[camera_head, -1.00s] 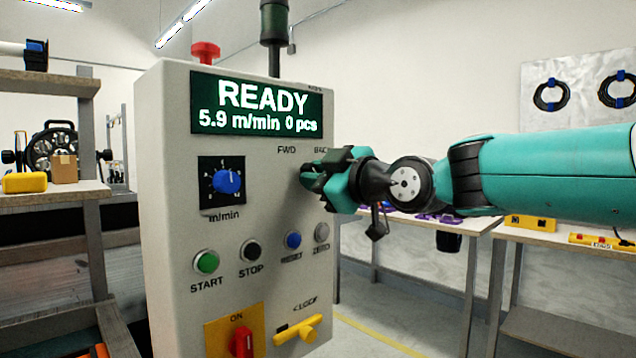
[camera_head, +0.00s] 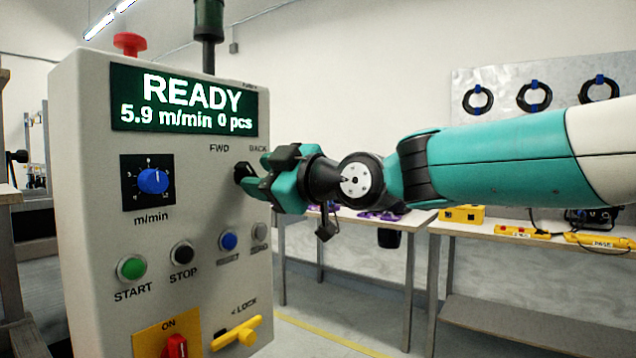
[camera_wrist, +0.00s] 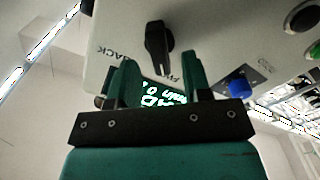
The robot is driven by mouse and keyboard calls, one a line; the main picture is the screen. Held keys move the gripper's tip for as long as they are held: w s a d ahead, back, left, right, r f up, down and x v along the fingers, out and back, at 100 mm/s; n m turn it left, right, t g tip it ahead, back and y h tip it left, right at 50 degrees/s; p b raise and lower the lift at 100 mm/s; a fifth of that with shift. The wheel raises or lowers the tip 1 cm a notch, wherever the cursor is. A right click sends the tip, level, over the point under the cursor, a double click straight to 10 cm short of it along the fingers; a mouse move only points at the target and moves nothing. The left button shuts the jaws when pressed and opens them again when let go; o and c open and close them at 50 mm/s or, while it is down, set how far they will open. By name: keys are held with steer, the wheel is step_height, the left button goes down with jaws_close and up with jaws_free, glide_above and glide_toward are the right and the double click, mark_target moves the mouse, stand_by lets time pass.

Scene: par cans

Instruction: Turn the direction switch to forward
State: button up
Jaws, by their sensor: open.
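The direction switch is a black knob (camera_head: 243,172) below the FWD and BACK labels on the grey control box (camera_head: 90,230). In the wrist view the knob (camera_wrist: 157,47) stands out from the panel, just beyond and between my fingertips. Its long end lies toward the FWD label, which a finger partly covers; I cannot tell its exact setting. My gripper (camera_head: 256,177) is open, close to the panel at the knob from the right. Its two teal fingers (camera_wrist: 157,68) show apart in the wrist view, with no clear contact on the knob.
The display (camera_head: 185,105) reads READY. A blue speed dial (camera_head: 153,181) is left of the switch. START (camera_head: 131,268), STOP (camera_head: 182,253) and other buttons sit below, with a yellow lock handle (camera_head: 237,333). Tables (camera_head: 480,232) stand behind on the right.

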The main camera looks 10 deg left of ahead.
steer(key=b+v, duration=0.2)
steer(key=v, duration=1.2)
steer(key=shift+d, duration=0.35)
steer(key=shift+s, duration=0.15)
steer(key=s+d+f+m+g+h, duration=0.4)
steer(key=s+d+f+m+h, duration=0.25)
steer(key=s+d+f, duration=0.55)
steer(key=s+d+f+m+g+h, duration=0.3)
steer(key=s+d+f+m+h, duration=0.45)
steer(key=f, duration=0.65)
step_height(320, 180, up, 21)
steer(key=s+d+y+p, duration=0.1)
steer(key=p, duration=2)
steer(key=shift+d+r+m+y, duration=0.2)
steer(key=shift+d+m+y, duration=0.1)
steer(key=shift+s, duration=0.1)
